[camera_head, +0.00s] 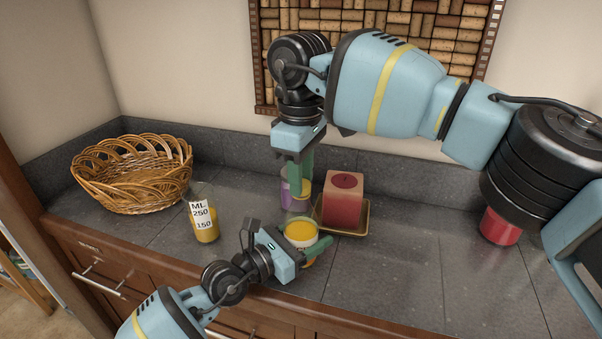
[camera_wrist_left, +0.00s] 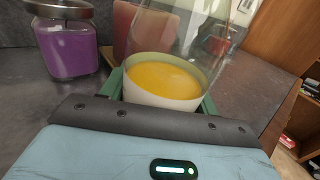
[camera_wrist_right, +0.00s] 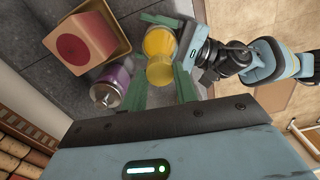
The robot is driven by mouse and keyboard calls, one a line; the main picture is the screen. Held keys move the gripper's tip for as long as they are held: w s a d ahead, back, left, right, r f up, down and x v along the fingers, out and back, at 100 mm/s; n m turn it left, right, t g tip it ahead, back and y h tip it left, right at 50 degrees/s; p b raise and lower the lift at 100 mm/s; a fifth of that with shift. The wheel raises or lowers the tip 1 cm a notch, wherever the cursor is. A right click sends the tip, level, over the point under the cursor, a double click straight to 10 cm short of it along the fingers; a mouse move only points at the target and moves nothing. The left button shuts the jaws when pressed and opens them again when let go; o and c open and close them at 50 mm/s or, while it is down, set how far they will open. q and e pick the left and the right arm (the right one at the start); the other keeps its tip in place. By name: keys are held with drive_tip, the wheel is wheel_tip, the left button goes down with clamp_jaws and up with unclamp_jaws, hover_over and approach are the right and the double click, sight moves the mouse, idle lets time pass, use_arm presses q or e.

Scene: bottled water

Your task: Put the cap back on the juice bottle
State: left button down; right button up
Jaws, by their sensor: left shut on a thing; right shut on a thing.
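The juice bottle (camera_head: 301,229) is clear, with orange juice low inside and a pale band around it. My left gripper (camera_head: 308,250) is shut around its lower part at the counter's front. In the left wrist view the bottle (camera_wrist_left: 165,80) stands between the green fingers, its clear upper part leaving the frame. My right gripper (camera_head: 301,175) points down above and behind the bottle, shut on a small yellow cap (camera_head: 302,188). In the right wrist view the cap (camera_wrist_right: 160,72) sits between the fingertips, with the juice bottle (camera_wrist_right: 160,42) beyond it. I cannot tell whether cap and bottle touch.
A purple jar (camera_wrist_left: 67,52) with a metal lid stands behind. A red square candle (camera_head: 342,203) sits on a tray (camera_head: 352,232) to the right. A red object (camera_head: 499,228) is far right.

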drive_tip(key=o, duration=0.9)
drive_tip(key=shift+o, duration=0.2)
drive_tip(key=shift+r, duration=0.1)
drive_tip(key=shift+r, duration=2.15)
